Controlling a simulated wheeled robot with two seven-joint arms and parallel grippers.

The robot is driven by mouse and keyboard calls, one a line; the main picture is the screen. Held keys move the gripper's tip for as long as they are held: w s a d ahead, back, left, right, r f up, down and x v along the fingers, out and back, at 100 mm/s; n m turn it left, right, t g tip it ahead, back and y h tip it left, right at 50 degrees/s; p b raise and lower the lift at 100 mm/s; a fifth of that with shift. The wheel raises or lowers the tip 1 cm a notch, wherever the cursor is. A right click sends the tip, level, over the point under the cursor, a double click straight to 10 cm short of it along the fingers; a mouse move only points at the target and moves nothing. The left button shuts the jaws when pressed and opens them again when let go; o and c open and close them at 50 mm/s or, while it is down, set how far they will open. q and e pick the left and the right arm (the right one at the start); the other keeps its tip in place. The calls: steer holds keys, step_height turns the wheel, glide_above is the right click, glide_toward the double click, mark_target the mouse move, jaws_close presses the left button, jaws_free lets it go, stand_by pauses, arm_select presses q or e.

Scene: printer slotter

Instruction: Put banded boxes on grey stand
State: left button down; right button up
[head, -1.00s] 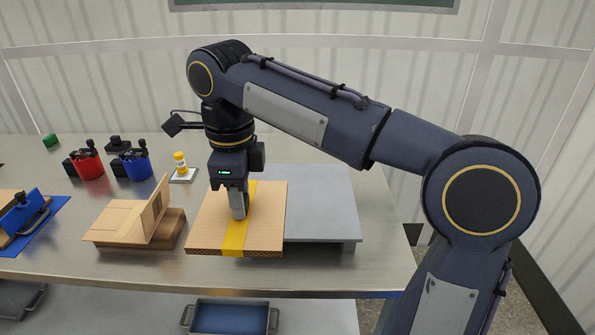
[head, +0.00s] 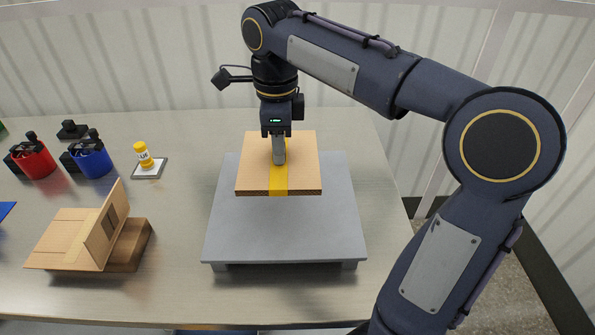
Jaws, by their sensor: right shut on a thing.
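A flat cardboard box with a yellow band (head: 255,172) is over the back part of the grey stand (head: 285,232) in the head view. My right gripper (head: 279,160) points down at the box's middle and is shut on it at the yellow band. The box looks level. I cannot tell whether its underside touches the stand or hangs just above it. The front part of the stand's top is bare. My left gripper is not in view.
An open cardboard box without a band (head: 70,238) lies left of the stand. Behind it are a red container (head: 36,162), a blue container (head: 92,160) and a yellow bottle (head: 143,153) on a small plate. The table between the open box and the stand is clear.

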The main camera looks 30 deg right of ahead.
mark_target(297, 150)
steer(key=d+f, duration=0.4)
steer(key=f, duration=0.1)
steer(key=shift+b, duration=0.35)
steer(key=f, duration=0.2)
steer(key=shift+d+f+b, duration=0.2)
steer(key=shift+f+b, duration=0.1)
steer(key=shift+f, duration=0.45)
steer(key=shift+f, duration=0.2)
steer(key=o, duration=1)
step_height(297, 150, up, 12)
steer(key=p, duration=0.2)
steer(key=shift+r+p, duration=0.2)
steer(key=shift+p, duration=0.1)
